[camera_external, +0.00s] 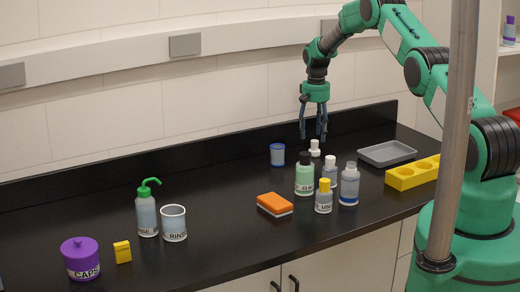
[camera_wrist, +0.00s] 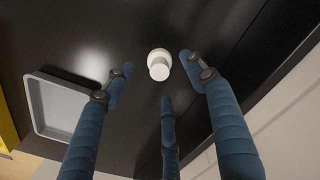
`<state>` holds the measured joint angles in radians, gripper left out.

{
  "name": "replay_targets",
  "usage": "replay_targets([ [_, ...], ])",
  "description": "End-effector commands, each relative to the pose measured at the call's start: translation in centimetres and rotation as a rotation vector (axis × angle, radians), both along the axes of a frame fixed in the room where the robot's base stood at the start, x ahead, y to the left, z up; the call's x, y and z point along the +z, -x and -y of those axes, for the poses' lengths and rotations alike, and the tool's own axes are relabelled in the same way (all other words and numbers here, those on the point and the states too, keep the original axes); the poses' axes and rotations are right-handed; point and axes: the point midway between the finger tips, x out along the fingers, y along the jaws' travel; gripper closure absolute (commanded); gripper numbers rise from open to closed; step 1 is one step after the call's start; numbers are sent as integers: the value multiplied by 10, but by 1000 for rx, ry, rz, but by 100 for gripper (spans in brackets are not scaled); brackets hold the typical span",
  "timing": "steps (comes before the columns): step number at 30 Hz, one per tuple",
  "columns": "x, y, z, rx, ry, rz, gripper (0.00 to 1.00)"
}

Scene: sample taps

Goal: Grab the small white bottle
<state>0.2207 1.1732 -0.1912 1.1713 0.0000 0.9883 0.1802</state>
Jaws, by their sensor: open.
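The small white bottle (camera_external: 315,149) stands upright on the black counter toward its back, just below my gripper in the external view. In the wrist view the white bottle (camera_wrist: 159,65) shows from above, near the top middle, beyond and between my fingertips. My gripper (camera_external: 313,136) points down with its blue fingers spread, above and close to the bottle. In the wrist view the three fingers of my gripper (camera_wrist: 160,85) are apart, with nothing between them. I cannot tell the exact height gap.
A blue cup (camera_external: 277,155) stands left of the white bottle. A grey tray (camera_external: 387,153) and yellow rack (camera_external: 405,178) lie right. The wall ledge runs behind.

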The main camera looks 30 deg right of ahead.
Motion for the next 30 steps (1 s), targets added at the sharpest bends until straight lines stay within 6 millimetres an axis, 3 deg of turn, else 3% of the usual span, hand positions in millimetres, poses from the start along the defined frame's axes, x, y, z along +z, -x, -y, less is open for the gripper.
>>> replay_targets([
  [11, -5, 0, 0, 0, 0, -1, 44],
  [24, -45, 1, 1, 0, 0, -1, 44],
  [30, -52, 0, 1, 0, 0, 1, 44],
])
